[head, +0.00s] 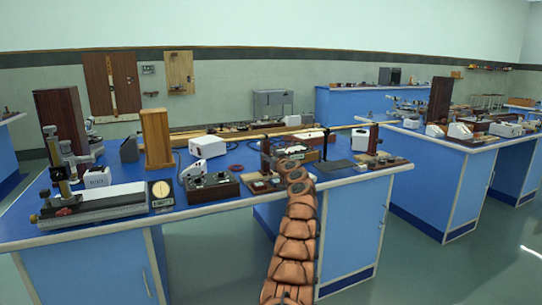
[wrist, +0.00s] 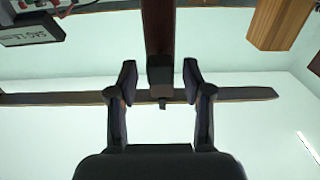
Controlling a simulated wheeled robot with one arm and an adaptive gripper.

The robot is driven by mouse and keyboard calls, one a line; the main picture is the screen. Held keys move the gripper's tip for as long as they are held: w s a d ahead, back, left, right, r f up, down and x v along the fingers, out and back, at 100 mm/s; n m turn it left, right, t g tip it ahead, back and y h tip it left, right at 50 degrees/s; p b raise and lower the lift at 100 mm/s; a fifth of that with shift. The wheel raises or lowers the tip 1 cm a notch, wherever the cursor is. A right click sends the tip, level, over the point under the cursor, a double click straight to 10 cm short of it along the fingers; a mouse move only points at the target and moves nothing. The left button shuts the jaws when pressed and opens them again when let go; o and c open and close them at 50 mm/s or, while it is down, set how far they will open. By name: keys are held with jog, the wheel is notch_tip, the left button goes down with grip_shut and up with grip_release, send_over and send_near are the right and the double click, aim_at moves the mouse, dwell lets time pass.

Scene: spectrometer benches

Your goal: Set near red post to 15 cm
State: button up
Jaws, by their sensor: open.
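In the wrist view a dark reddish-brown post (wrist: 160,28) runs down from the top edge to a small black block (wrist: 160,72). My gripper (wrist: 160,80) is open, with one finger on each side of that block. I cannot tell whether the fingers touch it. In the head view a dark red post (head: 265,155) stands on the near bench, just left of the end of my arm. Another dark reddish post (head: 373,138) stands farther right on the same bench. My arm covers part of the apparatus, and no scale reading is legible.
The blue bench (head: 230,210) is crowded. A control box (head: 212,187), a round dial meter (head: 161,190), a white box (head: 207,146) and a wooden block (head: 156,138) stand left of my arm. A thin black stand (head: 325,145) is on the right. Floor is clear between benches.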

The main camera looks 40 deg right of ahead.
dwell(0.4)
grip_shut()
dwell(0.5)
